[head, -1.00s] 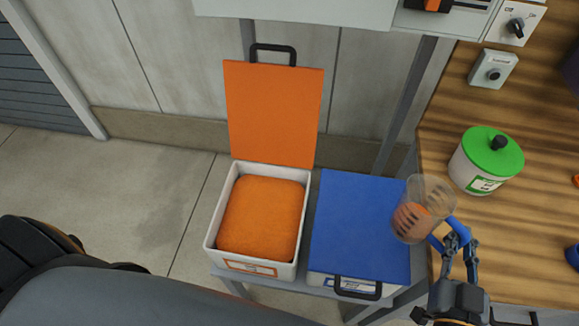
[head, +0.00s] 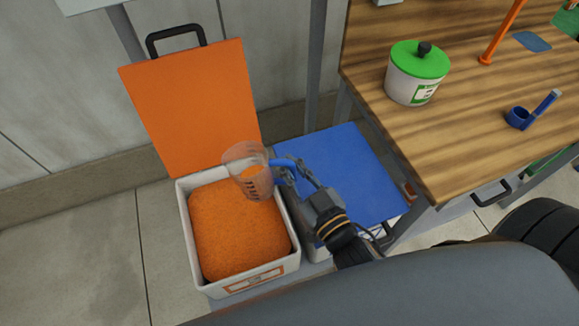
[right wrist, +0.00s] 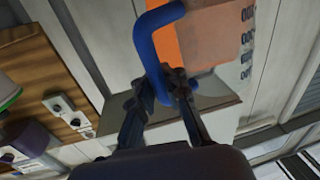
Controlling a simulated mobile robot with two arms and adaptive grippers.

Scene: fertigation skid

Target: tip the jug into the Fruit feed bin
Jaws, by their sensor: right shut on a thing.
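The clear jug (head: 249,175) has dark markings and a blue handle. In the head view it appears over the back right part of the open white bin (head: 190,240), looking tilted; its exact height is unclear. Orange material shows through its wall. My right gripper (head: 289,170) is shut on the handle, which also shows in the right wrist view (right wrist: 146,42). The bin holds a heap of orange granules (head: 238,232), and its orange lid (head: 195,105) stands open behind. Its front label (head: 253,279) is too small to read. My left gripper is out of view.
A neighbouring bin with a shut blue lid (head: 340,170) stands right of the open bin, beneath my right arm. A wooden bench (head: 450,130) on the right holds a green-lidded pot (head: 416,75) and a small blue cup (head: 518,117).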

